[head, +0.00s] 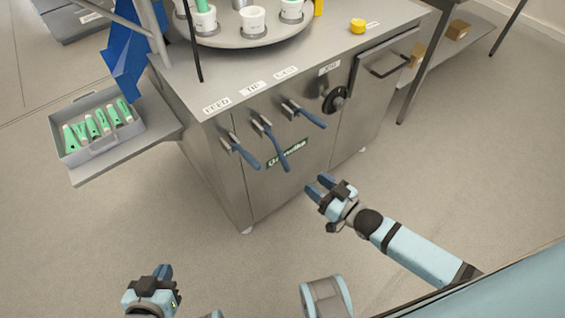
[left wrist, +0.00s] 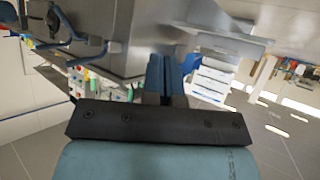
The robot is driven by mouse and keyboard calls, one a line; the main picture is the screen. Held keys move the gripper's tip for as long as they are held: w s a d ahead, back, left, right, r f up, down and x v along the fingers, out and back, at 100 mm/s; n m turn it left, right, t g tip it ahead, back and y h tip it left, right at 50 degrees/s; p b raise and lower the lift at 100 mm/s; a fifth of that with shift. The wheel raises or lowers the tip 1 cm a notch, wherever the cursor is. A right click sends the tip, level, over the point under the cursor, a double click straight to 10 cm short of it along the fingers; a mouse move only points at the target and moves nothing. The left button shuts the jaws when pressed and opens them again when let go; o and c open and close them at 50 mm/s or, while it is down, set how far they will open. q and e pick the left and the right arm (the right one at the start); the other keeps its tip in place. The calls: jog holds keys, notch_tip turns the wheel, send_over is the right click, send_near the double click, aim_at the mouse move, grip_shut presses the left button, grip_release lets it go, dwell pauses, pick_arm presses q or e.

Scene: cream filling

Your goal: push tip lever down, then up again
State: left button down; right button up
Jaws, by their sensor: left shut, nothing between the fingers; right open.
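The tip lever (head: 276,150) is the middle of three blue-handled levers on the front of the steel machine, below the label that seems to read TIP (head: 252,88). Its handle slants down to the right, more steeply than the other two. My left gripper (head: 163,271) is shut and empty at the bottom left of the head view, well apart from the levers. Its closed fingers also show in the left wrist view (left wrist: 167,76). My right gripper (head: 320,187) is open and empty, right of and below the tip lever, not touching it.
The left lever (head: 245,155) and right lever (head: 310,117) flank the tip lever closely. A black knob (head: 335,99) sits further right. A grey tray (head: 71,158) of green-and-white tubes stands on a side shelf. The floor before the machine is clear.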

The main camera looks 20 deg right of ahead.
aim_at(285, 160)
jog(key=b+x, duration=0.1)
jog(key=x, duration=1.2)
jog(key=shift+b, duration=0.35)
grip_shut()
